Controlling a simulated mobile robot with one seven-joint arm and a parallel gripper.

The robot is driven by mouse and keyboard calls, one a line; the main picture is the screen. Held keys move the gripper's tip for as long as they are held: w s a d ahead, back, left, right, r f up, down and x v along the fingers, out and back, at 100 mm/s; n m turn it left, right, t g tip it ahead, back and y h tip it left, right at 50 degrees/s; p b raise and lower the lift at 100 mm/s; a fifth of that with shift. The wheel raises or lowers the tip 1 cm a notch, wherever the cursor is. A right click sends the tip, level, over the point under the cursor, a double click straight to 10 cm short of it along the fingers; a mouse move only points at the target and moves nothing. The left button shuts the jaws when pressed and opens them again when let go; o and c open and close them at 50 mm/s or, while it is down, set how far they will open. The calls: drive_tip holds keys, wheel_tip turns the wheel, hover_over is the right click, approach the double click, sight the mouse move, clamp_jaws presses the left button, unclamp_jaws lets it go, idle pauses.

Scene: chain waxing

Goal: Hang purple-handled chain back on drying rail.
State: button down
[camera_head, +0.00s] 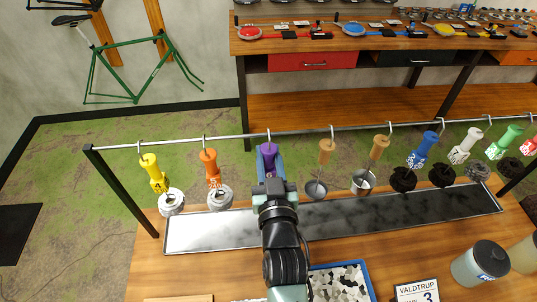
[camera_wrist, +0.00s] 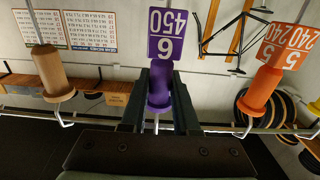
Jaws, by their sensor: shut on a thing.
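The purple handle (camera_head: 268,153) is upright at the drying rail (camera_head: 225,135), between an orange handle and a wooden one. My gripper (camera_head: 271,186) is shut on it from the front. In the wrist view the purple handle (camera_wrist: 159,88) sits between my two fingers (camera_wrist: 159,100), with its 450 tag (camera_wrist: 166,35) beyond them. Its hook (camera_wrist: 156,124) meets the rail line in both views; I cannot tell whether the rail bears it. The chain under the handle is hidden behind my gripper and arm.
On the rail hang the orange handle (camera_head: 210,166) and the yellow handle (camera_head: 154,172) at left, and the wooden handle (camera_head: 326,150) with a dipper at right. More handles with dark chains hang further right. A long metal tray (camera_head: 215,230) lies below. Wax jars (camera_head: 480,263) stand at front right.

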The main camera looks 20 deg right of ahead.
drive_tip(key=shift+r, duration=0.15)
drive_tip(key=c, duration=0.6)
unclamp_jaws()
drive_tip(key=shift+o, duration=1.4)
drive_tip(key=shift+f, duration=0.2)
drive_tip(key=shift+s+r, duration=0.1)
drive_tip(key=shift+s, duration=0.15)
drive_tip(key=p+v, duration=0.3)
drive_tip(key=v, duration=0.2)
drive_tip(key=shift+p+v, duration=0.8)
drive_tip(key=shift+v, duration=2.05)
drive_tip(key=shift+w+r, duration=0.1)
drive_tip(key=shift+w, duration=0.05)
